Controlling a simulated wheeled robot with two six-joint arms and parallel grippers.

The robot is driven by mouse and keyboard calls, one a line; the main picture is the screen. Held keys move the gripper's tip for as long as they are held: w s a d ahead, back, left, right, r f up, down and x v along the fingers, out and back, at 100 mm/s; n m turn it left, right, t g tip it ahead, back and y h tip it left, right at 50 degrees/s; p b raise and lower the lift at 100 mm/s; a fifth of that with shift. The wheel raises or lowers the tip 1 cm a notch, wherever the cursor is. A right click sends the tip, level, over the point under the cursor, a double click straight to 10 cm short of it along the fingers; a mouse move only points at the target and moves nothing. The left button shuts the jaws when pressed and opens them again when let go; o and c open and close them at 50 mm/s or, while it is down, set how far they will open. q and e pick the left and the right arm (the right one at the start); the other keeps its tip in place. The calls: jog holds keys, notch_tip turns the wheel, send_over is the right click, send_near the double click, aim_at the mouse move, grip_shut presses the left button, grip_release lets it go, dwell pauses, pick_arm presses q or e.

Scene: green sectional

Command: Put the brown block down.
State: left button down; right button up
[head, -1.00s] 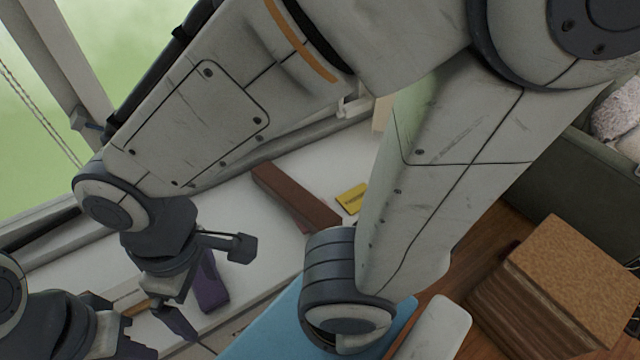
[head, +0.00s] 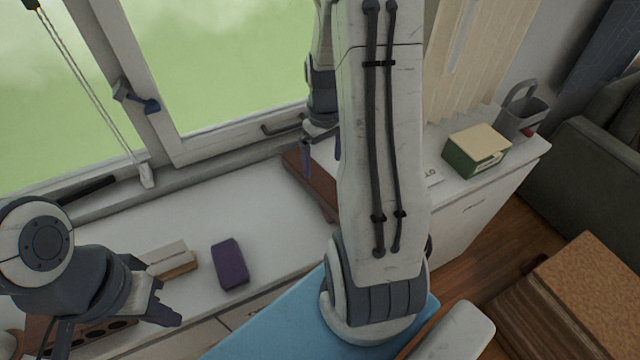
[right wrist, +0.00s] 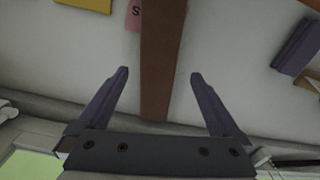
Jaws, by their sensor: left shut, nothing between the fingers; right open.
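The brown block (head: 318,192), a long dark bar, lies on the white surface below the window. In the head view my right arm hides part of it. My right gripper (head: 321,153) is open beside the block's far end. In the right wrist view the block (right wrist: 163,45) runs up the picture between the two open fingers of the right gripper (right wrist: 158,74), with a gap on each side; I cannot tell the height between them. My left gripper (head: 168,312) is shut and empty at the lower left, away from the block.
A purple block (head: 229,263) and a white-and-tan piece (head: 172,259) lie on the surface. A brown piece with holes (head: 95,335) is at lower left. A green box (head: 475,152) and grey holder (head: 522,112) stand at right. The window is behind.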

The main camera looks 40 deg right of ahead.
aim_at(323, 181)
notch_tip(323, 181, down, 4)
jog(key=shift+r, duration=0.2)
jog(key=shift+d+f+p, duration=0.1)
jog(key=shift+f+p, duration=0.9)
jog(key=shift+f, duration=1.75)
jog(key=c, duration=1.3)
jog(key=shift+r, duration=0.15)
